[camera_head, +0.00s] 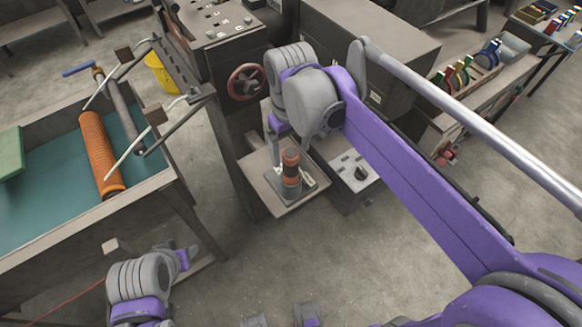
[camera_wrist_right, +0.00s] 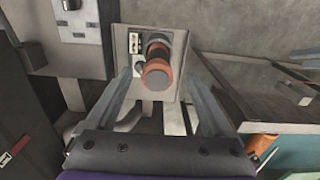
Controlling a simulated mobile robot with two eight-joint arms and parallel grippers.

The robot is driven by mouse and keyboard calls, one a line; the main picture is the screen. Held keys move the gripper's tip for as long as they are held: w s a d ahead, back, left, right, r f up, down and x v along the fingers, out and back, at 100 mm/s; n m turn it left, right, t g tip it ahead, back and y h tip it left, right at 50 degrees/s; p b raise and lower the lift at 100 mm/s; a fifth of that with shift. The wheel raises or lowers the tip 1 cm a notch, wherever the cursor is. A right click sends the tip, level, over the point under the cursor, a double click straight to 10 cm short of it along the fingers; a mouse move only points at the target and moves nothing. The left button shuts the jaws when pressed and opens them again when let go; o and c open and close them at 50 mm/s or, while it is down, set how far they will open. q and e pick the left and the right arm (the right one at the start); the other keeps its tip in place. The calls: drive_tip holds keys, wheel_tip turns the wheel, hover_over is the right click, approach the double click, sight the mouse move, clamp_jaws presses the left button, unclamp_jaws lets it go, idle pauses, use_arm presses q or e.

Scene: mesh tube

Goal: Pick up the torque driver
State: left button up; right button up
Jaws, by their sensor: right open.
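The torque driver (camera_head: 290,172) has an orange and black grip and stands upright on a small shelf. In the right wrist view the driver (camera_wrist_right: 158,68) appears end-on, between and beyond the fingertips. My right gripper (camera_wrist_right: 158,82) is open and empty, its two fingers on either side of the driver in that picture. In the head view, the right gripper (camera_head: 274,146) is just above and to the left of the driver, partly hidden by its own wrist. I cannot tell whether it touches it. My left gripper (camera_head: 188,254) is low at the left, away from the driver; its jaws are unclear.
The small shelf (camera_head: 311,200) also holds small light-coloured parts beside the driver. A dark machine with a red handwheel (camera_head: 246,82) stands behind it. A grey box with a knob (camera_head: 352,178) is close on the right. A teal-topped bench with an orange mesh tube (camera_head: 101,153) is at left.

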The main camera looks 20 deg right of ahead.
sight(291, 171)
wheel_tip(291, 171, down, 5)
drive_tip(key=shift+r, duration=0.2)
drive_tip(key=f, duration=0.5)
drive_tip(key=shift+w+d+f, duration=0.1)
drive_tip(key=shift+w+f, duration=0.05)
drive_tip(key=shift+w, duration=0.15)
clamp_jaws()
